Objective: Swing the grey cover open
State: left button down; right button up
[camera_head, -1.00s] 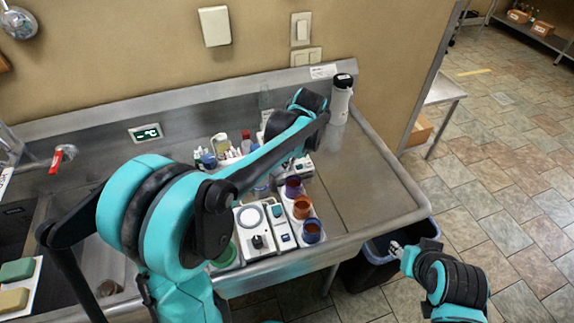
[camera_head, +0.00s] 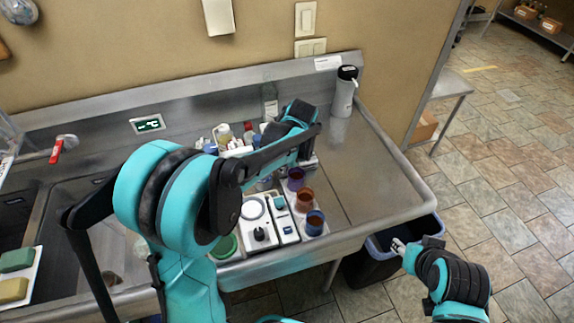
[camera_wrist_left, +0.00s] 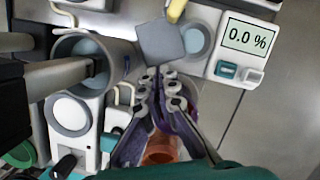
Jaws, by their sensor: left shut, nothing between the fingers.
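The grey cover (camera_wrist_left: 162,43) is a square flap in the left wrist view. It stands at the left side of a round pale well (camera_wrist_left: 195,40) on a white meter (camera_wrist_left: 240,65) whose display reads 0.0 %. The well is largely in sight; I cannot tell the cover's exact angle. My left gripper (camera_wrist_left: 158,80) is shut and empty, its tips just below the cover's lower edge. I cannot tell whether they touch it. In the head view my left arm hides the cover and most of the meter. My right gripper (camera_head: 398,245) hangs far from the cover, by a bin.
Purple, orange and blue cups (camera_head: 305,200) stand in a row near the counter's front. A stirrer-like white device (camera_head: 255,218) is left of them. A large grey cylinder (camera_wrist_left: 95,65) stands left of the cover.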

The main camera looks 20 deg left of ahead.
pick_arm(q)
jog(key=shift+s+a+r+m, duration=0.1)
jog(key=shift+s+a+m, duration=0.25)
jog(key=shift+a, duration=0.3)
jog(key=shift+d, duration=0.15)
jog(key=shift+w+d, duration=0.55)
